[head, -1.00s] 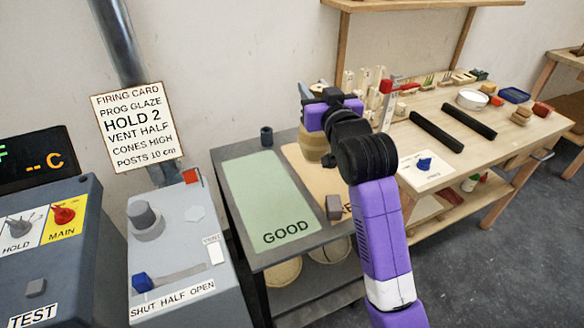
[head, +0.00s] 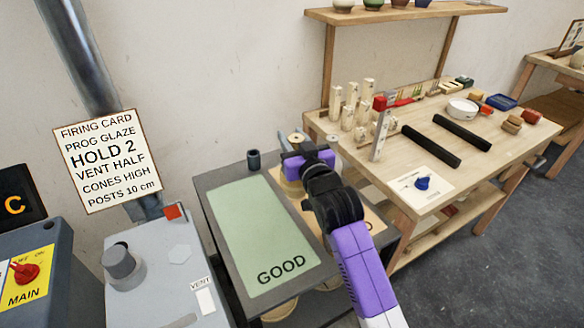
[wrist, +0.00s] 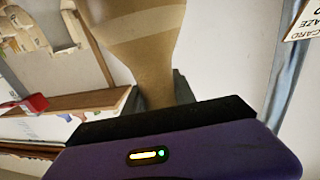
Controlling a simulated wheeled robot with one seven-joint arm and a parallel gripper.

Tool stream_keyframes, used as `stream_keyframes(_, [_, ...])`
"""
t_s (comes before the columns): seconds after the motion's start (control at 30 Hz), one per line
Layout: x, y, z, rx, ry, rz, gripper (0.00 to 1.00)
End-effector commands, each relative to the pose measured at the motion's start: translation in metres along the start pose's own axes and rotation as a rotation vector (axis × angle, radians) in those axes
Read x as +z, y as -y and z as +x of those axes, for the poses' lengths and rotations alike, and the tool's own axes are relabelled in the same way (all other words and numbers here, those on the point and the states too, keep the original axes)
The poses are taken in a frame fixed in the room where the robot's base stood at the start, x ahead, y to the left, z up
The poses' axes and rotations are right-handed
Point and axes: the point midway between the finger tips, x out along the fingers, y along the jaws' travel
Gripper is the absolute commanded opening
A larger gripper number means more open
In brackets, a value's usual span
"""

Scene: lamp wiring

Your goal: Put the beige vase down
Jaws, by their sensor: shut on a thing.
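The beige vase (wrist: 148,38), with a paler band, fills the upper middle of the wrist view. My gripper (wrist: 157,92) is shut on its narrow neck. In the head view my gripper (head: 305,160) is at the back of the grey table, and only a sliver of the vase (head: 290,184) shows beside it. My gripper and arm hide the rest. The green GOOD mat (head: 255,225) lies left of it, bare. A tan mat (head: 312,218) lies under my arm, its lettering mostly hidden. I cannot tell whether the vase touches the table.
A small dark cup (head: 254,160) stands at the grey table's back left corner. The wooden bench (head: 440,165) on the right holds wooden posts, two black bars (head: 432,146) and small items. The control box (head: 150,270) stands on the left. The green mat is free room.

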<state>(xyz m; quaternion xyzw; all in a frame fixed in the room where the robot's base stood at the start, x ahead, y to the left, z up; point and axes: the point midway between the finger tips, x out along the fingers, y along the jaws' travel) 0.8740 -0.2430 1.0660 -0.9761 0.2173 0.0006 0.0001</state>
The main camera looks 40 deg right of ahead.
Motion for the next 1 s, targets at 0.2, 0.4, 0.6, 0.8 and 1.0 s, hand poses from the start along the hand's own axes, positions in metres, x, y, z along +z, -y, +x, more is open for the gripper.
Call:
stream_keyframes(0.2, [0.038,0.0,0.0,0.0,-0.002,-0.001,0.0])
stream_keyframes(0.4, [0.051,0.0,0.0,0.0,-0.003,0.001,0.0])
stream_keyframes(0.6, [0.08,0.0,0.0,0.0,-0.002,0.0,0.0])
stream_keyframes(0.8, [0.09,0.0,0.0,-0.001,-0.005,0.0,0.0])
stream_keyframes(1.0, [0.09,0.0,0.0,-0.001,-0.005,0.0,0.0])
